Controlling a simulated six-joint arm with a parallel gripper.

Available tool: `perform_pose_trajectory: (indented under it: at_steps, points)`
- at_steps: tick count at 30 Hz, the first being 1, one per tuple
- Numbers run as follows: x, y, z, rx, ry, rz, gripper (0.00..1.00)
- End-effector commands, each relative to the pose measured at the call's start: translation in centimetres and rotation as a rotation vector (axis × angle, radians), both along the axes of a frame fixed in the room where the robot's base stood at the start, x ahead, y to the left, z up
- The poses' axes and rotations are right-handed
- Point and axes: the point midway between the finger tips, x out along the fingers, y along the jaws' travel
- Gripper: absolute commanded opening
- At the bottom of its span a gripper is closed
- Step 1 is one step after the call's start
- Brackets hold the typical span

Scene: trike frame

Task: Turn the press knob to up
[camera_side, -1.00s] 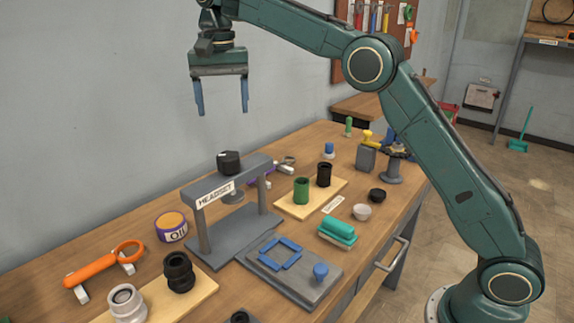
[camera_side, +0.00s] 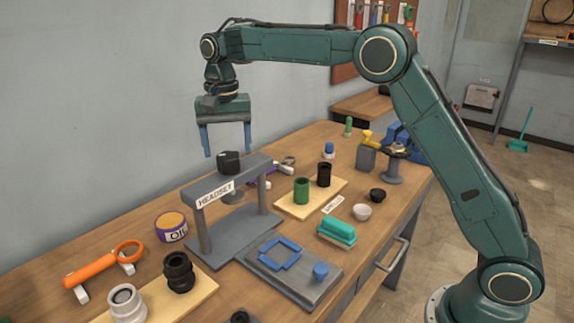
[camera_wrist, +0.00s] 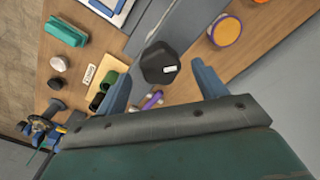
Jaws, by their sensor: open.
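The black press knob (camera_side: 229,162) sits on top of the grey headset press (camera_side: 240,180), a frame with a "HEADSET" label on its crossbar. In the wrist view the knob (camera_wrist: 159,63) is a dark many-sided cap with a small white mark on its right part. My gripper (camera_side: 228,154) is open, with its blue fingers pointing down on either side of the knob and their tips near its height. In the wrist view my gripper's fingertips (camera_wrist: 160,72) also lie left and right of the knob, with a gap to each side. I cannot see contact.
An oil tin (camera_side: 172,228) and an orange-handled tool (camera_side: 104,264) are left of the press. A wooden board (camera_side: 310,201) with green and black cups is to the right. A grey plate with a blue square frame (camera_side: 279,254) lies in front.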

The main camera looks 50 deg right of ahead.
Motion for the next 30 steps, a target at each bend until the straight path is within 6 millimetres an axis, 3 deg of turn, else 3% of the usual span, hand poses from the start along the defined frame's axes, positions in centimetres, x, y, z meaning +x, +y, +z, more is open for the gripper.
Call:
perform_pose_trajectory:
  at_steps: [9,20,27,30]
  points:
    - [0.0,0.0,-3.0,0.000,0.000,0.000,0.70]
    - [0.0,0.0,-3.4,0.000,0.000,0.000,0.70]
    - [0.0,0.0,-3.4,0.000,0.000,0.000,0.27]
    - [0.0,0.0,-3.4,0.000,0.000,0.000,0.26]
